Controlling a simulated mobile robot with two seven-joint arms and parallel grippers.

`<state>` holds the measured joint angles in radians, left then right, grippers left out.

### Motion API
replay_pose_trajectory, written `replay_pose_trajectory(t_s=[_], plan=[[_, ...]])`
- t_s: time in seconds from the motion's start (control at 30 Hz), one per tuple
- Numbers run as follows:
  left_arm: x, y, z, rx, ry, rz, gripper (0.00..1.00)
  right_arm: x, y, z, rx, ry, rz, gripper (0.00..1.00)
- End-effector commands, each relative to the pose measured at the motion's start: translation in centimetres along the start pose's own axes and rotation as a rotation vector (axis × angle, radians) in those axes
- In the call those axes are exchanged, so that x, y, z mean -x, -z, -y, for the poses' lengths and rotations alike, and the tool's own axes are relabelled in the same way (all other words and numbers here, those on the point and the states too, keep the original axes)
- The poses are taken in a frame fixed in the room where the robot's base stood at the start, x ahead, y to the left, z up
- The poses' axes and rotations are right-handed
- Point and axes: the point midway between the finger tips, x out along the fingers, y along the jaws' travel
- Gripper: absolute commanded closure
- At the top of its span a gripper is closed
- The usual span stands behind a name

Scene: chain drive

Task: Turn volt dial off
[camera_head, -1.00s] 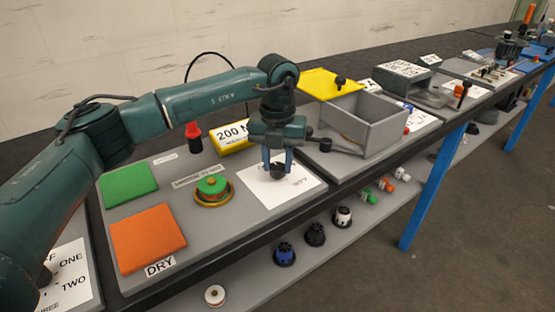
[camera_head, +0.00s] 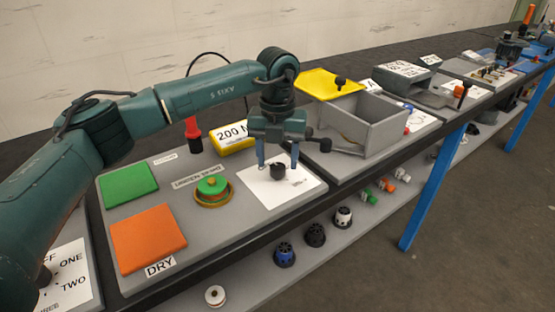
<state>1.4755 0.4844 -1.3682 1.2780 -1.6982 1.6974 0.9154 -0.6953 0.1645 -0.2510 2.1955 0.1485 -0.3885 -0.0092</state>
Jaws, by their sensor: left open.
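The volt dial, a small black knob (camera_head: 278,171), stands on a white printed card (camera_head: 284,190) on the grey bench panel. The print on the card is too small to read. My left gripper (camera_head: 278,160) points straight down over the knob. Its two blue fingers are spread apart, one on each side of the knob, and it holds nothing. I cannot tell whether the fingertips touch the card. My right gripper does not show.
Left of the card are a green and gold round piece (camera_head: 213,190), a green pad (camera_head: 128,185) and an orange pad (camera_head: 148,238). Behind stands a yellow block marked 200 (camera_head: 232,138). Right is a grey open box (camera_head: 372,128) with a yellow lid (camera_head: 328,85).

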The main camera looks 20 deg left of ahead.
Motion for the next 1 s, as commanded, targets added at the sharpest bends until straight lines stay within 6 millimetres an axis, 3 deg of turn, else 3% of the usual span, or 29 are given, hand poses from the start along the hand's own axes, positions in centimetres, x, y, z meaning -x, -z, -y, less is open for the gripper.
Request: replay_pose_trajectory(t_s=[0.3,0.5,0.7,1.0], plan=[[7.2,0.0,0.1,0.0,0.003,0.005,0.47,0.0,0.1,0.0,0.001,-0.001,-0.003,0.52],[10.5,0.0,0.0,0.001,0.001,0.002,0.47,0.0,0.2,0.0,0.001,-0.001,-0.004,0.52],[11.9,0.0,0.0,0.001,0.001,0.001,0.47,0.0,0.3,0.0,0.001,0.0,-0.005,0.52],[11.9,0.0,0.0,0.001,0.001,0.001,0.47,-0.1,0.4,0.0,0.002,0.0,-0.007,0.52]])
